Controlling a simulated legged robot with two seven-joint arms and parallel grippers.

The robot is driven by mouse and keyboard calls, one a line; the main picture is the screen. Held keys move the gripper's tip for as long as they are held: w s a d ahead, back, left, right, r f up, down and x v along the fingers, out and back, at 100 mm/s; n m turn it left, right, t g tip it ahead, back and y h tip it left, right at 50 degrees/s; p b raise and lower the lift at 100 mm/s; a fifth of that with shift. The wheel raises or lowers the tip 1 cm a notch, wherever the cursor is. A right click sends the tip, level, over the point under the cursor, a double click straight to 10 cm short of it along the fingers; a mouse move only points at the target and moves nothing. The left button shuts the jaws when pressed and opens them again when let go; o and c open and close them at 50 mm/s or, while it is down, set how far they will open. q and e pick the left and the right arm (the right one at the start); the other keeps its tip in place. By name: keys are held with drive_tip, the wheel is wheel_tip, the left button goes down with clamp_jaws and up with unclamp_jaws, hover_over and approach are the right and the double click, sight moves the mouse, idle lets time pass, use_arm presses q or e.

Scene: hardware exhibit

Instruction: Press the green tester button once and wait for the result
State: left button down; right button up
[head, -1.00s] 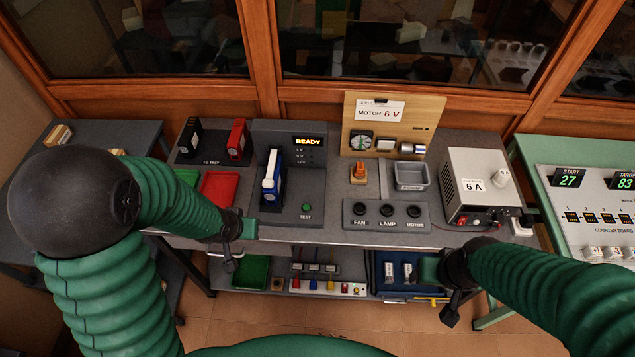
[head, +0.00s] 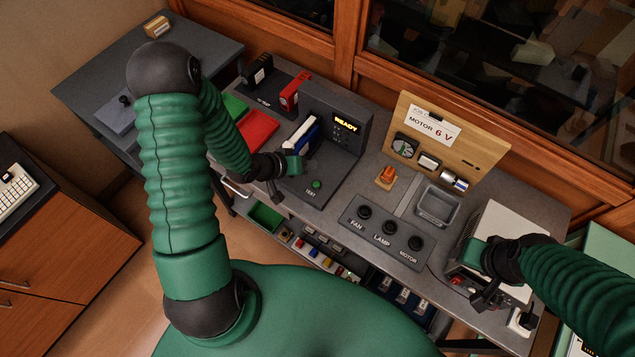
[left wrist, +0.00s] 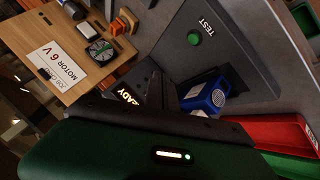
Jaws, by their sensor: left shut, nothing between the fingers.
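The green tester button (head: 317,184), labelled TEST, is on the grey tester (head: 335,172). It also shows unobstructed in the left wrist view (left wrist: 194,39). The tester display (head: 346,123) reads READY. A blue and white battery pack (head: 302,134) stands in the tester's bay; its blue end shows in the left wrist view (left wrist: 205,97). My left gripper (head: 277,190) is shut and empty, just left of the button in the head view and apart from it. My right gripper (head: 486,300) is by the power supply at right; its jaw opening is unclear.
Red (head: 258,131) and green trays lie left of the tester. A switch panel (head: 384,232) marked FAN, LAMP, MOTOR, an orange switch (head: 386,175) and a grey bin (head: 438,206) are to its right. The MOTOR 6 V board (head: 466,143) stands behind. The power supply (head: 510,230) is far right.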

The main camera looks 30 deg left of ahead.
use_arm(q)
drive_tip(key=f+b, duration=0.1)
drive_tip(key=f, duration=0.1)
drive_tip(key=b, duration=0.6)
hover_over(313, 186)
drive_tip(key=d, duration=0.2)
wheel_tip(313, 186, down, 5)
drive_tip(key=shift+r, duration=0.1)
drive_tip(key=a+f+b, duration=0.1)
drive_tip(key=a+f, duration=0.1)
drive_tip(key=a, duration=0.1)
drive_tip(key=shift+w+f, duration=0.1)
drive_tip(key=shift+f, duration=0.15)
drive_tip(key=shift+d+r, duration=0.25)
drive_tip(key=shift+d, duration=0.4)
drive_tip(key=shift+d+r, duration=0.1)
drive_tip(key=shift+d, duration=0.4)
drive_tip(key=shift+a, duration=0.5)
drive_tip(key=shift+a+f, duration=0.2)
drive_tip(key=shift+a, duration=0.15)
drive_tip(key=shift+d+r, duration=0.1)
drive_tip(key=shift+d, duration=0.5)
drive_tip(key=shift+a, duration=0.45)
use_arm(e)
drive_tip(key=s+x, duration=0.2)
drive_tip(key=x, duration=0.6)
drive_tip(key=shift+w+f, duration=0.25)
drive_tip(key=shift+w, duration=0.2)
